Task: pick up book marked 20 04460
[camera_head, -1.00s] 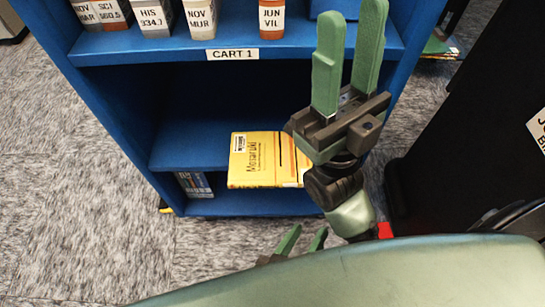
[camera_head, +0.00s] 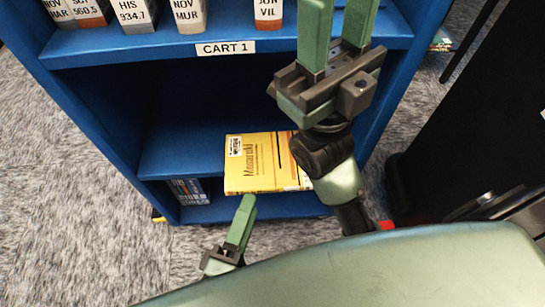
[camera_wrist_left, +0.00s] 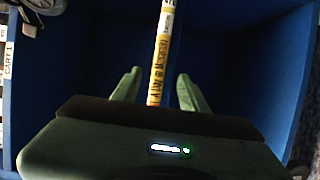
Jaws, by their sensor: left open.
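A yellow book (camera_head: 262,172) lies flat on the lower shelf of the blue cart, its cover reading something like "Mosaruki". A small white label is on its cover; the number is too small to read. In the left wrist view the book's yellow spine (camera_wrist_left: 158,62) stands upright in the picture, between my fingers. My left gripper (camera_head: 246,208) is low in front of the shelf, turned on its side, open and just short of the book; its two fingers overlap in the head view. My right gripper (camera_head: 338,10) is raised, open and empty, its fingertips cut off at the top.
The blue cart (camera_head: 90,105) has a "CART 1" label (camera_head: 226,48) on its upper shelf edge. Several labelled books (camera_head: 135,14) stand on the upper shelf. A dark book (camera_head: 188,191) stands below, left of the yellow book. A black object (camera_head: 470,120) is at the right.

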